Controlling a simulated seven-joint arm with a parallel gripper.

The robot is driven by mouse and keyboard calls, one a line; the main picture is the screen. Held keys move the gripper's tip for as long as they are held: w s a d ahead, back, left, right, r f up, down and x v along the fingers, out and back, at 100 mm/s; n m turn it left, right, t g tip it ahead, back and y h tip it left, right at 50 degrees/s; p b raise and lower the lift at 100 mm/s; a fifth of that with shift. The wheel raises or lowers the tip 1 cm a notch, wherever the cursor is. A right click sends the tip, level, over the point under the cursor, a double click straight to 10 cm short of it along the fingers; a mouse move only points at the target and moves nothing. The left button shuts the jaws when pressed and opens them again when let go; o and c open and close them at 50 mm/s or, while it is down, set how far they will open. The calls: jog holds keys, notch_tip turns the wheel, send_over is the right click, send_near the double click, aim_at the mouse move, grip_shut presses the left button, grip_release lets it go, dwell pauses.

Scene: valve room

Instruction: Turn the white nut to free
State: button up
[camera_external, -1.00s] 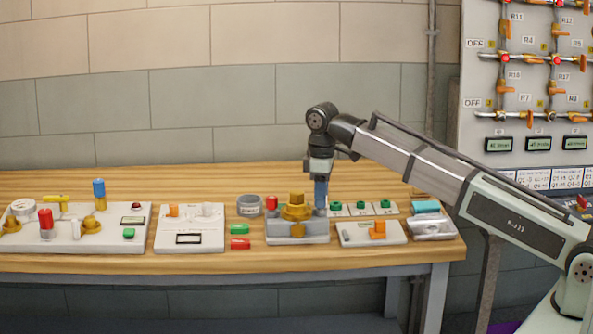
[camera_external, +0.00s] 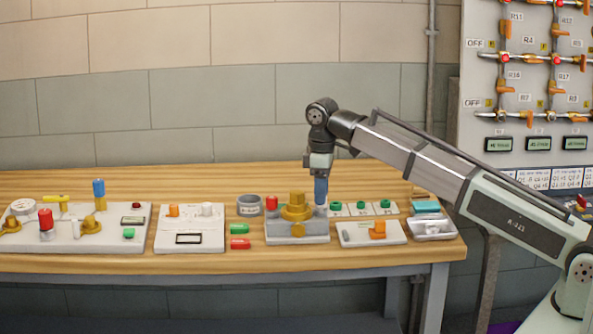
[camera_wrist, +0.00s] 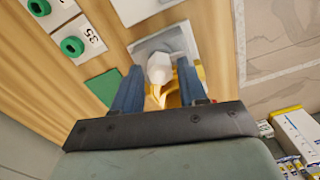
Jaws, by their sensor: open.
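The white nut (camera_wrist: 159,70) is a pale faceted piece in the wrist view, on a light grey block (camera_wrist: 176,42). In the external view the block (camera_external: 298,232) carries a large brass fitting (camera_external: 296,208), and my gripper (camera_external: 321,203) points straight down at the block's right end. In the wrist view my gripper (camera_wrist: 159,66) has its two blue fingers apart, one on each side of the nut, with small gaps visible. Whether the fingertips are level with the nut or above it, I cannot tell. Yellow brass shows behind the nut.
A red knob (camera_external: 272,203) and a grey round container (camera_external: 249,205) stand left of the block. A panel with green round knobs (camera_external: 360,207) is close on the right, and a plate with an orange handle (camera_external: 374,233) lies in front of it. The wooden bench (camera_external: 190,264) has bare front space.

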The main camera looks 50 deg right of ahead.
notch_tip(320, 180, up, 11)
dwell(0.4)
